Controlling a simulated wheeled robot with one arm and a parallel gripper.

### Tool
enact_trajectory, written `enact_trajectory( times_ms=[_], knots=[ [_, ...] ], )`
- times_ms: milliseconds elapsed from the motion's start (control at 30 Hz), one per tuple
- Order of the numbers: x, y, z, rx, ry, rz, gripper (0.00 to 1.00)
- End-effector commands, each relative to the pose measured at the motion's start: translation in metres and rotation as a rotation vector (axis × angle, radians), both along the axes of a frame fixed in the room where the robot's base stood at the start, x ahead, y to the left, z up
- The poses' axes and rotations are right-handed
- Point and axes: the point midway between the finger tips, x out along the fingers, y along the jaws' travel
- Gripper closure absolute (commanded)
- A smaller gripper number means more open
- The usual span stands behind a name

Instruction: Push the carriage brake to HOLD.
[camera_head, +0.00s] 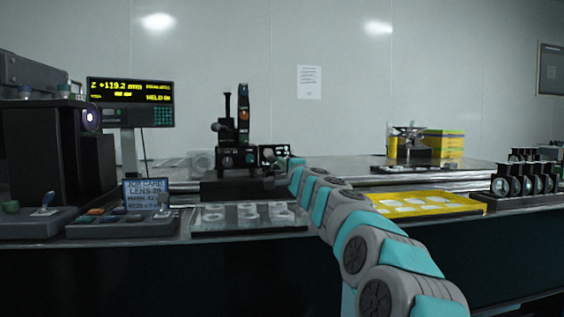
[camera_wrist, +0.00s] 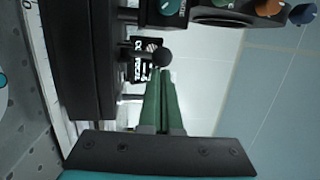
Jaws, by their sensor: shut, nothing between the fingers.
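The black carriage (camera_head: 238,160) with its upright column stands on the rail in the middle of the bench in the head view. In the wrist view its dark body (camera_wrist: 80,60) fills the left side. A black ball-ended lever (camera_wrist: 161,57), which looks like the brake, sticks out beside a black label plate (camera_wrist: 139,72) with white sideways lettering that I cannot read surely. My gripper (camera_wrist: 163,74) has its green fingers shut and empty, with the tips just below the ball. I cannot tell whether they touch it. In the head view my arm hides the fingers.
A display (camera_head: 131,102) reads about +119.2 mm. Lens holders (camera_head: 524,180) stand at right. A green dial (camera_wrist: 169,7) is close above the ball.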

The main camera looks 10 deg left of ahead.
Motion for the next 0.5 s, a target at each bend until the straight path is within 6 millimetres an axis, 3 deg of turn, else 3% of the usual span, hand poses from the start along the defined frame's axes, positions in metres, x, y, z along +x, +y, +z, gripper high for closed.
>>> enact_trajectory(
  times_ms=[500],
  knots=[
    [0.0015,-0.0004,0.0043,-0.011,0.032,-0.001,1.0]
  ],
)
